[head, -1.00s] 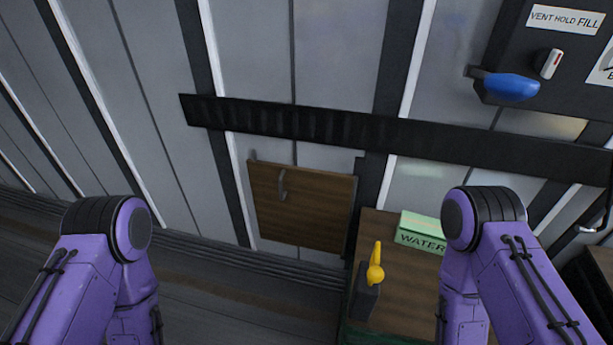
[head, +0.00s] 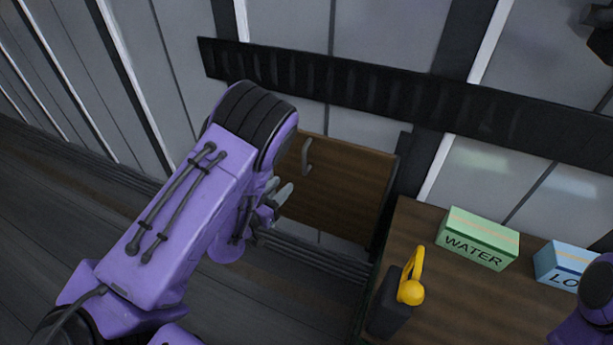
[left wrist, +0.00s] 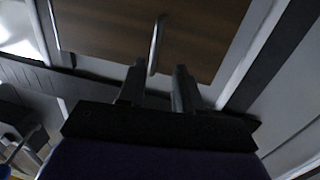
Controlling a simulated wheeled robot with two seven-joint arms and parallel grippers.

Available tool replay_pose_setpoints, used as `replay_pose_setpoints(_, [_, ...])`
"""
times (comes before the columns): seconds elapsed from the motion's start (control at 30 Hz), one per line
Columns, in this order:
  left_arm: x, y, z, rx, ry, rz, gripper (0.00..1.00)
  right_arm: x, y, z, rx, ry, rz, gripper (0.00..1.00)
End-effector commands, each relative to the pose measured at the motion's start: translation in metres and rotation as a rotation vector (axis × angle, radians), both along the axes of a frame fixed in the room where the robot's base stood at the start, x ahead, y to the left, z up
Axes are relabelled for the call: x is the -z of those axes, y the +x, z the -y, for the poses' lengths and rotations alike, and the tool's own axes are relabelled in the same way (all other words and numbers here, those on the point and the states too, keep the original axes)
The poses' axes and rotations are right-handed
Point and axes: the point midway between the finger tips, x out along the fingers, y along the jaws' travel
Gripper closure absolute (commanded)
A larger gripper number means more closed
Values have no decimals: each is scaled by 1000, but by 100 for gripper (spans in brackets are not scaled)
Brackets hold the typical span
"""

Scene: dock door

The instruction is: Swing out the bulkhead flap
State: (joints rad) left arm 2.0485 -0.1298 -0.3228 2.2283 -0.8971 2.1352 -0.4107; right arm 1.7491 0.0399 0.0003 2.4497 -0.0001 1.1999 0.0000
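The bulkhead flap (head: 345,190) is a brown wooden panel low on the grey wall, and it looks closed. Its curved metal handle (head: 306,157) is near the flap's upper left. In the left wrist view the flap (left wrist: 195,35) fills the top and the handle (left wrist: 156,45) stands ahead of the fingers. My left gripper (head: 279,195) is in front of the flap's left side, below the handle. Its fingers (left wrist: 158,88) are apart and empty, with the handle beyond the gap between them. My right gripper is out of view; only a bit of my right arm shows.
A wooden-topped stand (head: 440,290) is right of the flap. It bears a green WATER box (head: 478,238), a blue box (head: 565,265) and a dark block with a yellow lever (head: 411,290). A black rail (head: 400,100) crosses the wall above. The floor at left is clear.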

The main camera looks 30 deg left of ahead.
Motion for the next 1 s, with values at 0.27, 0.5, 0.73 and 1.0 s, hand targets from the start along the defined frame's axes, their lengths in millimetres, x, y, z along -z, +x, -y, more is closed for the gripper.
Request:
replay_pose_setpoints(0.27, [-17,46,7,35,3,60,66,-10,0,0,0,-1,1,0])
replay_pose_setpoints(0.5, [-15,94,13,32,1,57,66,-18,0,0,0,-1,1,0])
replay_pose_setpoints(0.73, [-12,110,15,29,2,52,66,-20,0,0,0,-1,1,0])
replay_pose_setpoints(1.0, [-12,110,15,29,1,52,92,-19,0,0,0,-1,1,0])
